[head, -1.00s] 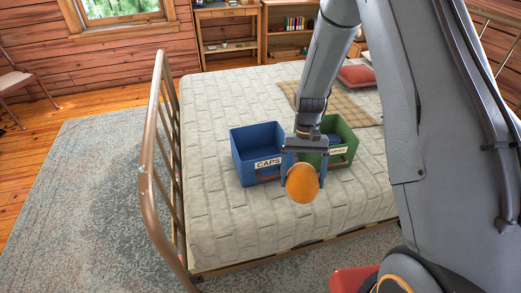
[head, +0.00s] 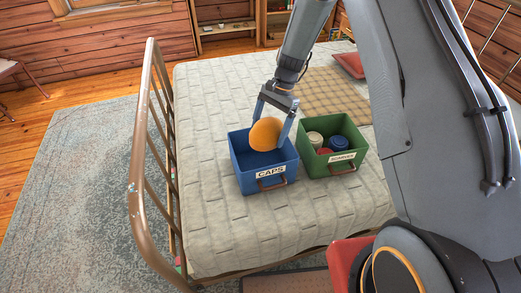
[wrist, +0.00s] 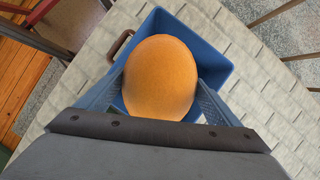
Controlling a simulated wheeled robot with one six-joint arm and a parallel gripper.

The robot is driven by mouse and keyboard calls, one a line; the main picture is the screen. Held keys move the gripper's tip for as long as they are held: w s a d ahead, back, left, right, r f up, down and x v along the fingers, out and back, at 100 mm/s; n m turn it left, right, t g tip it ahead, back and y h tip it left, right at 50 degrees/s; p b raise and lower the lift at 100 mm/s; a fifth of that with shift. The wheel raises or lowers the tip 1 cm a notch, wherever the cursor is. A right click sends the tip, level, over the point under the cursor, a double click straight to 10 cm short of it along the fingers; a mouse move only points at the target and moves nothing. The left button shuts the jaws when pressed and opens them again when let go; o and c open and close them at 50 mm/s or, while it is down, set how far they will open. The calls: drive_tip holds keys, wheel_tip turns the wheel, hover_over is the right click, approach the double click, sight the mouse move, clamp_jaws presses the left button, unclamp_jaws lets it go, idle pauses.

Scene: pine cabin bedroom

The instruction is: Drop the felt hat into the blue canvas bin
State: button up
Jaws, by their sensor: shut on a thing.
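The orange felt hat (head: 265,134) is a rounded dome held between the fingers of my gripper (head: 272,122). In the wrist view the hat (wrist: 160,78) fills the space between the two blue-grey fingers. The blue canvas bin (head: 240,178), labelled CAPS, stands on the bed with its open top up. The hat is over the bin's opening, toward its back; I cannot tell whether its lower edge is below the rim. In the wrist view the bin (wrist: 217,62) lies behind the hat, which hides much of its inside.
A green bin (head: 312,170), labelled SCARVES, stands just right of the blue one with several rolled things inside. The metal bed rail (head: 137,150) rises at the left. A red cushion (head: 349,65) lies farther back.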

drive_tip(key=shift+w+f, duration=0.1)
drive_tip(key=shift+w, duration=0.25)
wheel_tip(320, 180, down, 6)
drive_tip(key=b, duration=0.3)
drive_tip(key=o, duration=0.9)
drive_tip(key=shift+r, duration=0.2)
drive_tip(key=b+v, duration=0.2)
drive_tip(key=v, duration=0.5)
drive_tip(key=shift+d+r, duration=0.15)
drive_tip(key=shift+r, duration=0.15)
